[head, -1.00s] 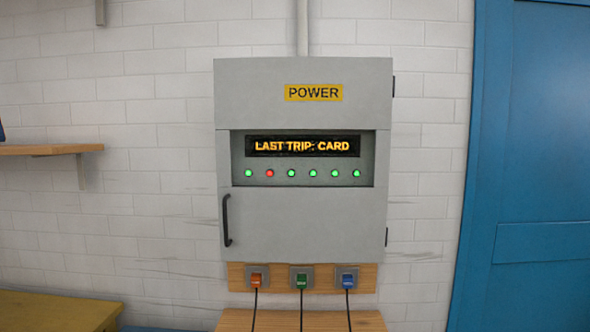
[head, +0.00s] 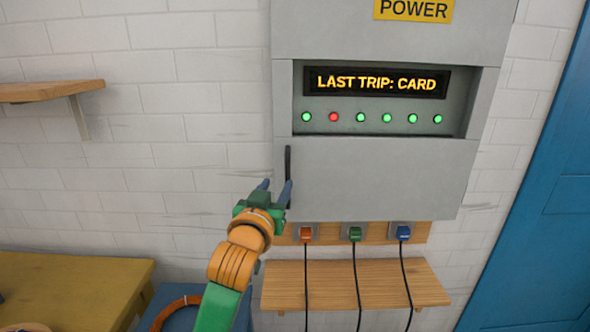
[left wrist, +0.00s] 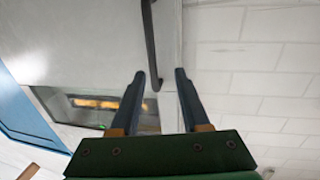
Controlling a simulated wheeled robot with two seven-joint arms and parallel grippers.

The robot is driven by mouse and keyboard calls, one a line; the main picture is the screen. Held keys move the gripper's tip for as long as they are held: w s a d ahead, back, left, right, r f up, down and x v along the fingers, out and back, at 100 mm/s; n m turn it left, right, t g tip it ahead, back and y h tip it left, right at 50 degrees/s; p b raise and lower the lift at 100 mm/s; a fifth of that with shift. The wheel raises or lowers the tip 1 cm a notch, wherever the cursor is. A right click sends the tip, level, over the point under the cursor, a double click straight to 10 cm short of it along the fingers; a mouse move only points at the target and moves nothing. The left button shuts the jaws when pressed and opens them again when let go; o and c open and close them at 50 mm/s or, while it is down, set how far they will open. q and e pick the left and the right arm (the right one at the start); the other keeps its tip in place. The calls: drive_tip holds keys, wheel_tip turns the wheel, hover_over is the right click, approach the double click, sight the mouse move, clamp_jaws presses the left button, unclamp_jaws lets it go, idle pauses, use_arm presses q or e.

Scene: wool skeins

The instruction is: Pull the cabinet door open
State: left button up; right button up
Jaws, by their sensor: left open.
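The grey power cabinet (head: 395,30) hangs on the wall, and its door (head: 375,185) looks closed in the head view. The dark vertical bar handle (head: 288,160) is at the door's left edge; its lower part is partly hidden by a finger. My left gripper (head: 276,185) is open in front of the handle's lower end. In the left wrist view the handle (left wrist: 151,40) runs down between the two open fingertips (left wrist: 159,73), nearer the left finger. I cannot tell whether it touches a finger. My right gripper is not in view.
Orange (head: 306,233), green (head: 355,233) and blue (head: 403,232) plugs with hanging cords are below the cabinet. A wooden shelf (head: 350,283) is under them. A yellow table (head: 75,290) stands at left, a blue door (head: 545,230) at right.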

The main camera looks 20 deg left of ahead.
sight(287, 175)
use_arm(q)
drive_tip(key=w, duration=0.2)
drive_tip(key=w+p, duration=0.1)
drive_tip(key=w, duration=0.2)
drive_tip(key=shift+w+r+p, duration=0.35)
drive_tip(key=shift+w+p, duration=0.05)
drive_tip(key=shift+w+a+f, duration=0.2)
drive_tip(key=shift+w+a, duration=0.15)
drive_tip(key=shift+a, duration=0.05)
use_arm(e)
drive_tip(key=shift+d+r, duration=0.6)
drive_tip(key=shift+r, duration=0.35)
use_arm(q)
drive_tip(key=shift+d, duration=0.15)
drive_tip(key=shift+c, duration=1.1)
clamp_jaws()
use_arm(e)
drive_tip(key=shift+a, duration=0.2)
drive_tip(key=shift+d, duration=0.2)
